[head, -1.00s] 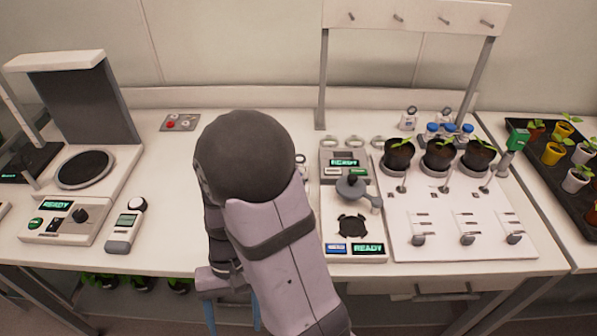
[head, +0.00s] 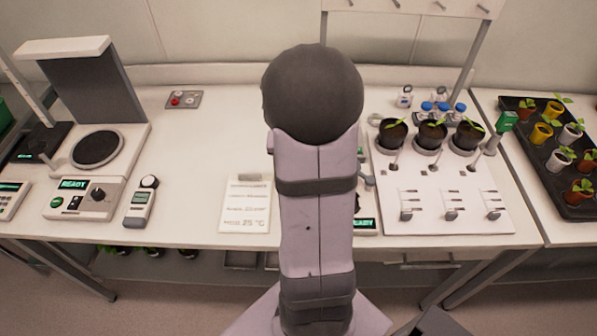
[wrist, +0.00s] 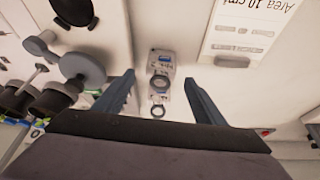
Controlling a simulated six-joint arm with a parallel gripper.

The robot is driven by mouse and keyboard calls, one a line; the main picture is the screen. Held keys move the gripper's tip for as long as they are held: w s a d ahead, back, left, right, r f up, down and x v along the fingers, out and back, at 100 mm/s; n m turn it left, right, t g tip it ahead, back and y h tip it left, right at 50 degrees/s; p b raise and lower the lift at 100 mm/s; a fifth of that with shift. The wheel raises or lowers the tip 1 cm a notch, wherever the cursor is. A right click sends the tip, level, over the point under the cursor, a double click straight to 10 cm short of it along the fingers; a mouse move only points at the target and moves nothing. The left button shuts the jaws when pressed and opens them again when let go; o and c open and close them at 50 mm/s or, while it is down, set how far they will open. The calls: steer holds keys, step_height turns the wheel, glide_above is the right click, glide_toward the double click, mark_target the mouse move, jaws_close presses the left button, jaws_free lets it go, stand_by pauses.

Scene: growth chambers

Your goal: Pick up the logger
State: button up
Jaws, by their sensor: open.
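A small white device (wrist: 161,68) with a blue label and a dark ring, apparently the logger, lies on the bench in the wrist view. A second ring (wrist: 157,112) shows just below it. My gripper (wrist: 160,78) is open, with one blue finger on each side of the device and clear gaps between. I cannot tell its height above the bench. In the head view my arm hides the gripper and this device. A similar white ringed device (head: 405,97) stands at the back of the bench.
In the wrist view a station with a grey round arm (wrist: 83,70) is at left, and a printed white plate (wrist: 235,35) at right. In the head view a handheld meter (head: 140,203) lies left, and potted seedlings (head: 431,134) stand right.

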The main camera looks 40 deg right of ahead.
steer(key=shift+x, duration=3.7)
steer(key=shift+w+d+r, duration=0.15)
steer(key=c, duration=1.2)
